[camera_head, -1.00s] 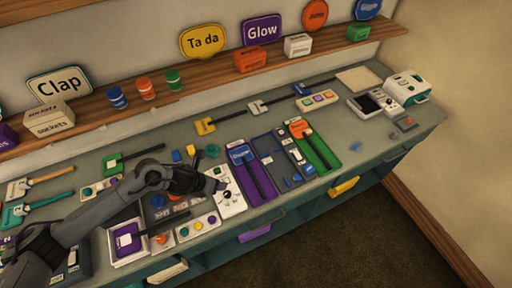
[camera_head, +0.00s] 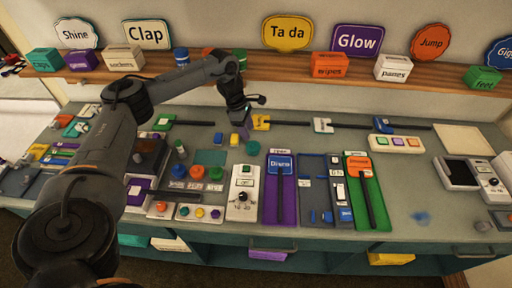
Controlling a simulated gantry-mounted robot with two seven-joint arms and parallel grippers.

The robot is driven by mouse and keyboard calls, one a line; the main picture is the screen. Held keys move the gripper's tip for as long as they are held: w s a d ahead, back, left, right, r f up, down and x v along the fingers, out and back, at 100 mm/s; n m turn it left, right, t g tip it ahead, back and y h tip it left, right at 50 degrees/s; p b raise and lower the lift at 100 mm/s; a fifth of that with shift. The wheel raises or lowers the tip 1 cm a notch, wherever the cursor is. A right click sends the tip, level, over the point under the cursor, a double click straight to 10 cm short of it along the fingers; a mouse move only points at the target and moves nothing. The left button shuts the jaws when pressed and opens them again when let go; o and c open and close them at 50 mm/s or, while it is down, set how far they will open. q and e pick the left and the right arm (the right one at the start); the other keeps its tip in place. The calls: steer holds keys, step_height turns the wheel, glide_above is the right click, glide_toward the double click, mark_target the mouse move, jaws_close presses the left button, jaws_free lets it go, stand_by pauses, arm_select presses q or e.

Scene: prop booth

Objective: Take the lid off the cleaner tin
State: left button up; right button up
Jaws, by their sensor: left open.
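Three small tins stand on the wooden shelf: a blue tin (camera_head: 181,58), an orange tin (camera_head: 208,52) and a green tin (camera_head: 240,57). Their labels are too small to read, so I cannot tell which is the cleaner tin. My left arm partly hides the orange and green tins. My left gripper (camera_head: 241,122) is open and points down over the counter, in front of and below the shelf. A small purple patch shows at its tip; I cannot tell whether it belongs to the gripper. My right gripper is not in view.
The wooden shelf (camera_head: 285,69) also carries boxes such as an orange box (camera_head: 329,65) and a white box (camera_head: 393,68), with signs behind. The counter (camera_head: 404,185) holds a dial panel (camera_head: 242,195), sliders and small blocks.

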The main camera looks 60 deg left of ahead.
mark_target(253, 143)
arm_select(q)
steer(key=shift+x, duration=3.3)
steer(key=shift+w, duration=0.1)
steer(key=shift+c, duration=0.3)
jaws_close()
